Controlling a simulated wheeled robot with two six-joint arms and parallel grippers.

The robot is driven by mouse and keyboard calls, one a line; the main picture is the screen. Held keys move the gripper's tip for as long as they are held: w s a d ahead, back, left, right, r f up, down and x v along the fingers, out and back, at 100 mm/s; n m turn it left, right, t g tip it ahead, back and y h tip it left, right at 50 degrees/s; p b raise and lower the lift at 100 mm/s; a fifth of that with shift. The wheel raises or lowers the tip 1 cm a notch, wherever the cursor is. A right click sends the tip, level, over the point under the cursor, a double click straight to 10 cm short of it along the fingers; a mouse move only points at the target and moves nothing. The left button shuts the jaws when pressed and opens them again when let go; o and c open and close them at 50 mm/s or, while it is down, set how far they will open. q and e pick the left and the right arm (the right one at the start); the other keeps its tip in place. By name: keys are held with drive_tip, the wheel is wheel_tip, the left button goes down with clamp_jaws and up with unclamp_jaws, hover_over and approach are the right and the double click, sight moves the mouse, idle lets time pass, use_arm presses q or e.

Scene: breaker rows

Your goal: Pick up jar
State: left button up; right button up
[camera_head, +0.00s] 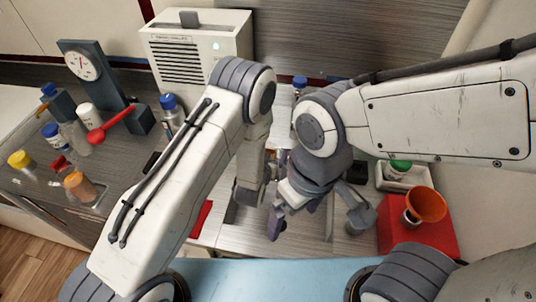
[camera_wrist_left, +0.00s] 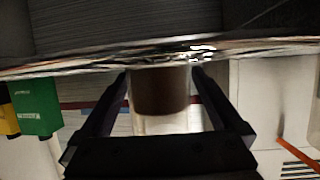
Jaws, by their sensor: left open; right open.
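Several jars and bottles stand at the left of the counter in the head view: a yellow-lidded one (camera_head: 20,162), an orange-brown one (camera_head: 80,187), a white one (camera_head: 88,116) and blue-lidded ones (camera_head: 172,108). Which is the task's jar I cannot tell. My left gripper (camera_head: 250,192) is above the middle of the counter, partly hidden by my arms. In the left wrist view its fingers (camera_wrist_left: 160,82) are open, with a brown and pale jar-like thing (camera_wrist_left: 160,92) showing between them; contact cannot be told. My right gripper (camera_head: 277,218) is open, close beside the left one.
A white tray (camera_head: 400,179) holds a green-lidded thing. A white vented box (camera_head: 200,45) and a dial stand (camera_head: 85,65) are at the back. My arms crowd the middle.

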use_arm(q)
drive_tip(key=c, duration=1.5)
drive_tip(key=shift+r, duration=0.2)
